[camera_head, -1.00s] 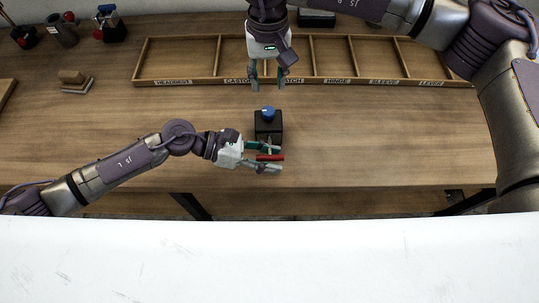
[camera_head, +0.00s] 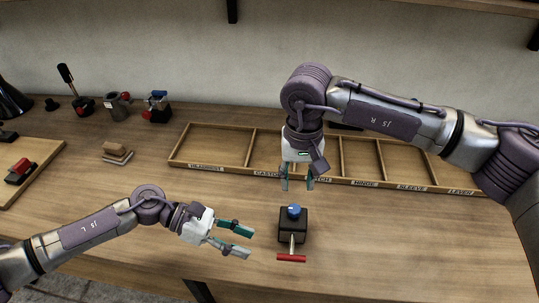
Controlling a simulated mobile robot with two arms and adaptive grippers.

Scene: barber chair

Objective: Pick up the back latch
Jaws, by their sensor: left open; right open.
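A black block with a blue knob (camera_head: 294,212) on top stands near the front of the wooden table. A metal stem with a red crossbar (camera_head: 291,258) sticks out from its front. I cannot tell for sure which part is the back latch. My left gripper (camera_head: 243,242) is open and empty, left of the block and crossbar, with a gap between them. My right gripper (camera_head: 297,187) is open, pointing down behind and above the block, in front of the wooden tray (camera_head: 215,169). It hides part of the tray's labels.
The tray's visible compartments look empty; labels include "HINGE", "SLEEVE" and "LEVER". A brown block (camera_head: 116,150) lies left of it. Small tools and a red-and-blue clamp-like item (camera_head: 157,107) stand at the back left. A board (camera_head: 35,160) holds a red-topped part (camera_head: 19,171). The table's right front is clear.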

